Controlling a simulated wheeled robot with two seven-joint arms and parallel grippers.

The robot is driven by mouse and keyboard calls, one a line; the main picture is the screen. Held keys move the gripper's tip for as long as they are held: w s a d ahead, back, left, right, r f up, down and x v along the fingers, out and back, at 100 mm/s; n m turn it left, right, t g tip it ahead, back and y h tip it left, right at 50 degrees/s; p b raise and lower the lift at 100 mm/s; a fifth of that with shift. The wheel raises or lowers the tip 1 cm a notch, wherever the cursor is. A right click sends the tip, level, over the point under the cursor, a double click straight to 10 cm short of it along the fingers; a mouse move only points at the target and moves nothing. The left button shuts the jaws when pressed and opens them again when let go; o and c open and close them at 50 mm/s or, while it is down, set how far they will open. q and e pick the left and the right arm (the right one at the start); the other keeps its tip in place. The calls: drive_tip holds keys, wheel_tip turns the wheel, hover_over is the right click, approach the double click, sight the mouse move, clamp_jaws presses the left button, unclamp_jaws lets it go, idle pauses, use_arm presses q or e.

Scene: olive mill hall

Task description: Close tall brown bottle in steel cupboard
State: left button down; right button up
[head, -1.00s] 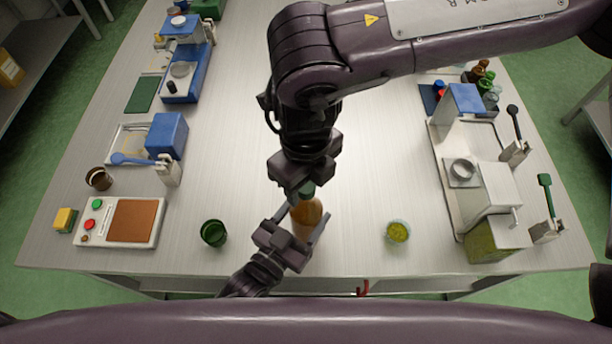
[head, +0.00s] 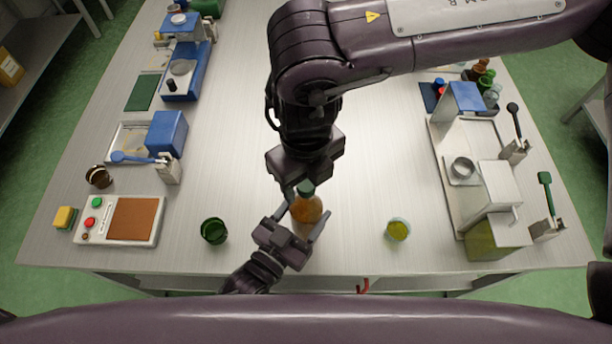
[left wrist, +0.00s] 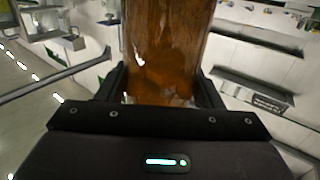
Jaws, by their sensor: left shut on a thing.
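The tall brown bottle (head: 306,210) is upright at the front middle of the worktop, with a green cap (head: 306,188) at its top. My left gripper (head: 306,228) is shut on the bottle from the front left. The left wrist view shows the brown bottle (left wrist: 163,50) between the fingers, its top out of frame. My right gripper (head: 304,188) points down over the cap from above. Its left finger stands a little apart from the cap; the other is partly hidden. It looks open. I cannot make out a steel cupboard.
A green cup (head: 214,231) stands left of the bottle and a glass with yellow-green contents (head: 398,229) right of it. A hotplate-like device (head: 120,220) is at the front left. A white and steel apparatus (head: 490,190) fills the right side. The worktop's front edge is close.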

sight(297, 224)
wheel_tip(297, 224, up, 12)
idle(0.6)
use_arm(q)
drive_tip(key=shift+c, duration=1.5)
unclamp_jaws()
drive_tip(key=b+v, duration=0.1)
drive_tip(key=v, duration=0.6)
drive_tip(key=shift+f, duration=0.1)
drive_tip(key=shift+s+a+b, duration=0.2)
drive_tip(key=shift+s+b, duration=0.1)
drive_tip(key=shift+s, duration=0.05)
use_arm(e)
drive_tip(key=shift+f, duration=0.8)
